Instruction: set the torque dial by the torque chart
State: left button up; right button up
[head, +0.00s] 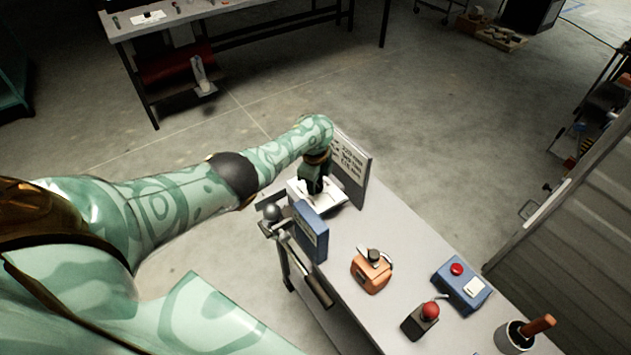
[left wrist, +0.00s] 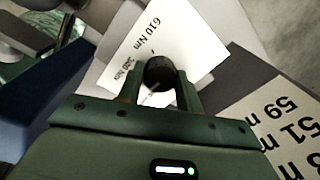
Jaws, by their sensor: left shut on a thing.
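The torque dial's dark round knob (left wrist: 160,71) sits between the two fingers of my left gripper (left wrist: 161,90). My left gripper also shows in the head view (head: 315,186), pointing down at the dial's white plate (head: 334,203) and shut on the knob. The white plate is printed with "610 Nm" and smaller, hard-to-read text in the left wrist view (left wrist: 150,38). The torque chart (head: 352,165) stands upright behind the dial. Part of it shows in the left wrist view (left wrist: 275,118), its lines cut off. My right gripper is not in view.
A blue box (head: 312,232) stands close beside the dial, near a vise-like metal tool (head: 272,228). An orange device (head: 371,271), a red-button box (head: 461,285), a red-knobbed lever (head: 422,318) and a cup (head: 514,337) stand farther along the grey bench (head: 352,307).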

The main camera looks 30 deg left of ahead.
pick_arm(q)
jog(key=m, duration=0.4)
jog(key=shift+d, duration=0.1)
jog(key=shift+m+b, duration=0.5)
jog(key=shift+m, duration=1.7)
jog(key=o, duration=1)
notch_tip(320, 180, up, 16)
jog(key=p, duration=0.8)
jog(key=shift+s+a+r+p, duration=0.2)
jog(key=shift+s+a+p, duration=0.05)
jog(key=shift+s+p, duration=0.05)
